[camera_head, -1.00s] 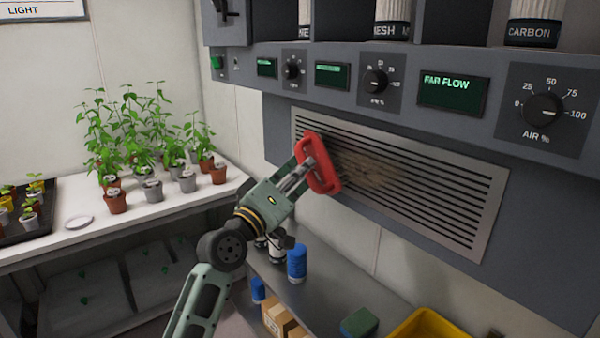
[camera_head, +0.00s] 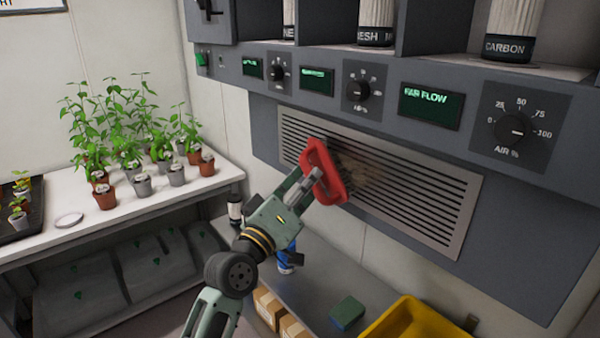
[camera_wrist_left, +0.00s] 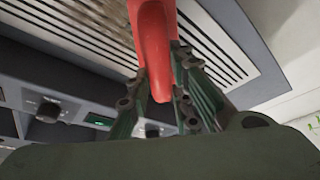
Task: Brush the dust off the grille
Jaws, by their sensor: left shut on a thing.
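The grille (camera_head: 430,208) is a slatted metal vent in the grey panel below the dials. A brown patch of dust (camera_head: 365,175) shows on its slats left of the middle, just right of the brush. My left gripper (camera_head: 312,185) is shut on a red brush (camera_head: 322,168), which is at the left part of the grille. The brush's red handle (camera_wrist_left: 153,45) lies between the fingers in the left wrist view, with the grille (camera_wrist_left: 225,40) behind it. The bristles are hidden, so contact with the slats cannot be told. My right gripper is not in view.
Dials (camera_head: 516,128) and displays (camera_head: 430,106) line the panel above the grille. Below is a shelf (camera_head: 325,275) with a green block (camera_head: 347,313), cardboard boxes and a yellow bin (camera_head: 420,320). Potted plants (camera_head: 140,160) stand on a white bench at left.

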